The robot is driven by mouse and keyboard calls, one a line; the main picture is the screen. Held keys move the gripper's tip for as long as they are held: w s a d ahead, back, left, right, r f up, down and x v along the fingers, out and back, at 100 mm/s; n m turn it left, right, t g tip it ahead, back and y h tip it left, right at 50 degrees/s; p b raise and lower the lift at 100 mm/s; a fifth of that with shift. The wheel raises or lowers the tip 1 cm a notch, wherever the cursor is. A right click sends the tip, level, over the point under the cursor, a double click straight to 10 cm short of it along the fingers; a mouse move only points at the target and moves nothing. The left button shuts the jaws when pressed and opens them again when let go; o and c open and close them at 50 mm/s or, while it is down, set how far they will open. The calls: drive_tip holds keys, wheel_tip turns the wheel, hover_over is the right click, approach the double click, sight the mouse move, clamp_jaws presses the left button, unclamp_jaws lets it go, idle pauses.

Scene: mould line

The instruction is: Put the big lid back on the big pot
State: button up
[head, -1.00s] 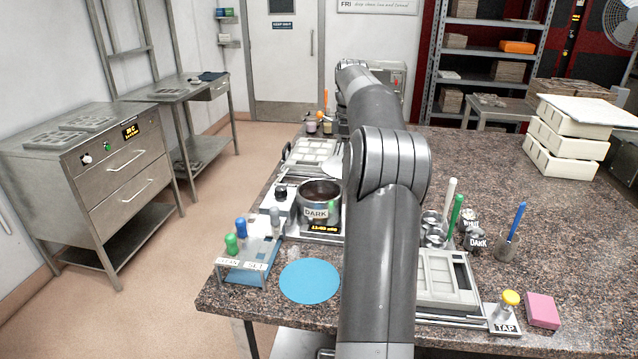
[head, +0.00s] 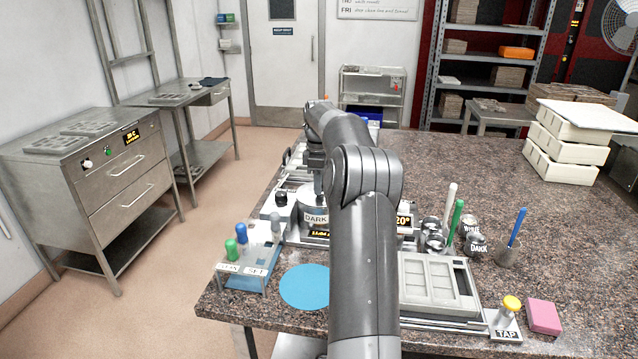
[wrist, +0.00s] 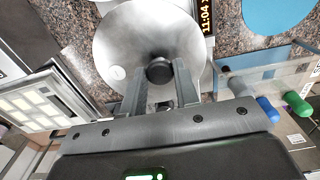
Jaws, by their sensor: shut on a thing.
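The big pot (head: 313,219), labelled DARK, stands on its base with a display at the near left of the counter. My arm hides its right side. My gripper (wrist: 160,74) is shut on the dark knob of the big lid. The big lid (wrist: 135,35) is a wide grey metal disc that hides the pot's mouth in the wrist view. In the head view, my gripper (head: 316,178) is over the pot, and the lid is mostly hidden behind my arm. I cannot tell whether the lid touches the rim.
A rack with green and blue handled tools (head: 243,262) stands left of the pot, close to a blue round mat (head: 305,287). Right of my arm are a grey mould (head: 438,285), small lidded pots (head: 478,243) and a cup (head: 508,252).

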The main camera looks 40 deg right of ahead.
drive_tip(key=shift+f, duration=0.2)
drive_tip(key=o, duration=1.1)
wheel_tip(320, 180, up, 12)
drive_tip(key=shift+r, duration=0.25)
